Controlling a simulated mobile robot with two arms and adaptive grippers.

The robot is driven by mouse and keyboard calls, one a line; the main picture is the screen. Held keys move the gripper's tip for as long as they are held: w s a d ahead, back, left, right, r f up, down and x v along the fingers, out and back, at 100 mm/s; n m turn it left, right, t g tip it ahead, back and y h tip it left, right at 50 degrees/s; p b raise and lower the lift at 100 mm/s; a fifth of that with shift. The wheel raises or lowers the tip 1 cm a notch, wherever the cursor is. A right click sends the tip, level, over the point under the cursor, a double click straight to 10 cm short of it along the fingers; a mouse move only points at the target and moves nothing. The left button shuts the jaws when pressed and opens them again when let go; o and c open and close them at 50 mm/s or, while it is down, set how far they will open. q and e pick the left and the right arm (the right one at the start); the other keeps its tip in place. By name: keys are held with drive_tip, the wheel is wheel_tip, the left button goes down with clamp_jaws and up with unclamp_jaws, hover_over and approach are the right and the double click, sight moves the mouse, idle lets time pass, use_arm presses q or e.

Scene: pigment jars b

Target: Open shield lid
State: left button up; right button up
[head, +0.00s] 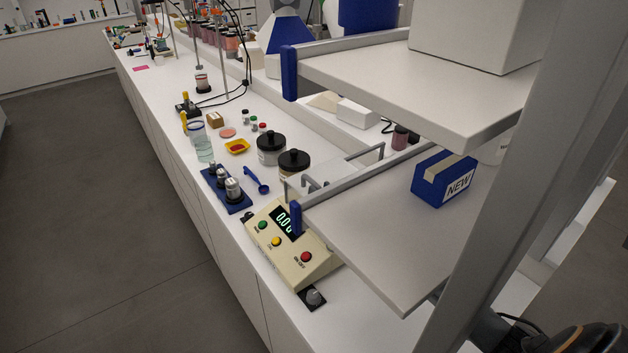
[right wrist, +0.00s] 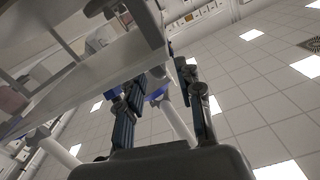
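A beige balance (head: 290,250) with a lit green display and coloured buttons stands on the bench in the head view. Behind it is a pale shield with grey bar handles (head: 371,153). The shelf in front hides much of it, so I cannot tell how its lid sits. My right gripper (right wrist: 165,92) is open and empty in the right wrist view, its fingers apart and pointing up towards the ceiling. In the head view only a dark part of my right arm shows at the bottom right corner, away from the balance. My left gripper is not in view.
A two-level shelf (head: 380,235) with a grey upright juts over the bench beside the balance. A blue NEW box (head: 443,180) sits on its lower board. Two dark-lidded jars (head: 293,165), a blue weight tray (head: 240,206) and a blue scoop (head: 257,181) stand near the balance.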

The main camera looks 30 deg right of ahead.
sight(315, 184)
drive_tip(key=shift+w+a+p, duration=0.2)
drive_tip(key=shift+w, duration=0.9)
drive_tip(key=shift+w+a+p, duration=0.15)
drive_tip(key=shift+w+p, duration=0.05)
drive_tip(key=shift+w, duration=0.9)
clamp_jaws()
drive_tip(key=shift+d, duration=0.1)
